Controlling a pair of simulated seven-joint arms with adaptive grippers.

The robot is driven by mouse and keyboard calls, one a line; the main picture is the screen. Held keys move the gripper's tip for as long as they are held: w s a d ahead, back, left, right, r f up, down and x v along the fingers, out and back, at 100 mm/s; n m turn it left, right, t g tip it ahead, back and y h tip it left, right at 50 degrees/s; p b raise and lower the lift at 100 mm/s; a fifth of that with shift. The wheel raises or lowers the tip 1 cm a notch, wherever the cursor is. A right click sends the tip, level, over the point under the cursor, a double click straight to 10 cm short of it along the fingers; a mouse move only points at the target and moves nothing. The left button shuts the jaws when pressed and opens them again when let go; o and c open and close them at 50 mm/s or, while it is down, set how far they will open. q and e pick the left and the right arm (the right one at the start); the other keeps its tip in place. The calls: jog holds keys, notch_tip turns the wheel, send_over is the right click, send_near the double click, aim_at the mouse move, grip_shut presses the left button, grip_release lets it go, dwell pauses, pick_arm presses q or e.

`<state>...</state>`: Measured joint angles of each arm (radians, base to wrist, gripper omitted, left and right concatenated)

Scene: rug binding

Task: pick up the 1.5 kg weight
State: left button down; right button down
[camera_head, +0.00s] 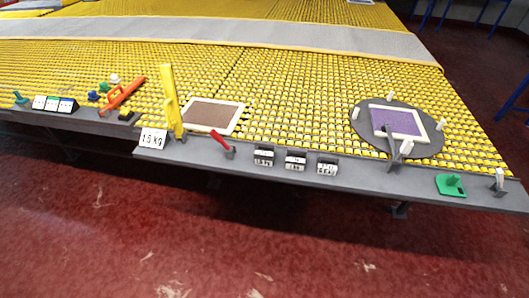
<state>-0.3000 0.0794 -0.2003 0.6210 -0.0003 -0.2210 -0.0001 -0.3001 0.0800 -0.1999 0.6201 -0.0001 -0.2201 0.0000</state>
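A white card reading "1.5 KG" (153,139) stands on the grey front ledge, left of centre. Three small dark blocks with white labels sit in a row on the ledge to its right: a left block (263,157), a middle block (295,161) and a right block (327,166). Their labels are too small to read surely, so I cannot tell which one is the 1.5 kg weight. Neither of my grippers is in view.
A yellow upright tool (170,100) and a red lever (221,140) stand near the blocks. Behind are a brown framed rug (212,115) and a purple one (398,123) on a dark disc. A green piece (450,186) lies right. The ledge (365,175) right of the blocks is clear.

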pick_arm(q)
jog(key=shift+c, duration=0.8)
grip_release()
